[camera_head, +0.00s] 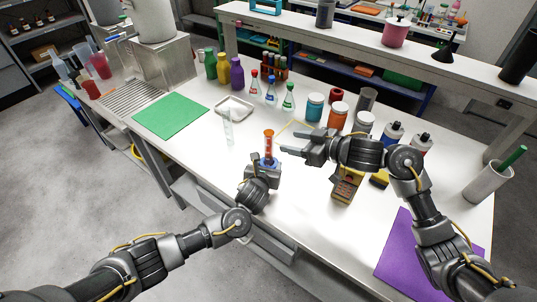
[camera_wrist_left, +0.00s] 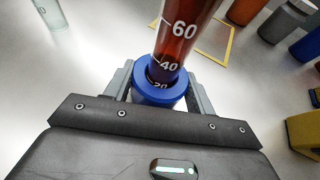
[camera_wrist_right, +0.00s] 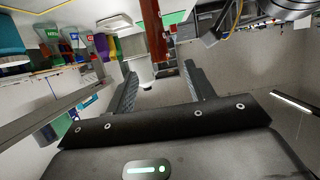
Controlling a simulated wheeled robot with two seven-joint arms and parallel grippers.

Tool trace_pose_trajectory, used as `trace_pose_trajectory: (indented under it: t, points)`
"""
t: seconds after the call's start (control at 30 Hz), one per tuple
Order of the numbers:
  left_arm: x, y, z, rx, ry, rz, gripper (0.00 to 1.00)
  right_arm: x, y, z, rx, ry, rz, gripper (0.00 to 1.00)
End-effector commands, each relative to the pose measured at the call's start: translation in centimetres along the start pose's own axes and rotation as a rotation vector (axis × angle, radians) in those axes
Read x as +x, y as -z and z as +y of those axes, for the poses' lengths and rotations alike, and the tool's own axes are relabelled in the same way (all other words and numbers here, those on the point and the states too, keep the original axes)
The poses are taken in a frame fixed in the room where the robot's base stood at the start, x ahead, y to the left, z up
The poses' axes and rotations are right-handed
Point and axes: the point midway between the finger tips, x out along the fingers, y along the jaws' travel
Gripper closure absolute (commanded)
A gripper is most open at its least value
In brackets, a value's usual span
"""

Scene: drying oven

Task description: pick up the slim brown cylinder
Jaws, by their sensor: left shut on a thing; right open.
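The slim brown cylinder (camera_head: 268,142) stands upright near the front edge of the white table, with white graduations and a blue collar low down. My left gripper (camera_head: 265,166) is shut on its lower part; in the left wrist view the fingers flank the blue collar (camera_wrist_left: 160,93) and the brown tube (camera_wrist_left: 183,32) rises above it. Whether its base touches the table is hidden. My right gripper (camera_head: 284,142) is open and empty, just right of the cylinder. In the right wrist view, a brown tube (camera_wrist_right: 154,32) shows beyond the open fingers (camera_wrist_right: 160,78).
A clear cylinder (camera_head: 228,130) stands to the left. A yellow outline (camera_head: 297,129) lies on the table behind. A white tray (camera_head: 234,105), coloured flasks (camera_head: 288,98), lidded jars (camera_head: 314,106) and a yellow box (camera_head: 345,188) stand around. A green mat (camera_head: 170,115) is at left.

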Motion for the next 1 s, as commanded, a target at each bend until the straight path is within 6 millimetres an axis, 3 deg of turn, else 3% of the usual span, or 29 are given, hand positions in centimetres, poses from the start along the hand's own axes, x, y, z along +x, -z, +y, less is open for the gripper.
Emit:
trace_pose_trajectory:
  t: [0.33,0.67,1.0]
  points:
    - [0.0,0.0,0.0,0.000,0.000,0.000,0.67,5.4,0.0,-0.1,0.003,0.003,-0.002,0.47]
    - [0.0,0.0,0.0,0.000,0.000,0.000,0.67,6.9,-0.1,0.0,0.001,0.002,-0.003,0.47]
    - [0.0,0.0,0.0,0.000,0.000,0.000,0.67,11.4,-0.3,0.2,0.002,0.002,-0.003,0.47]
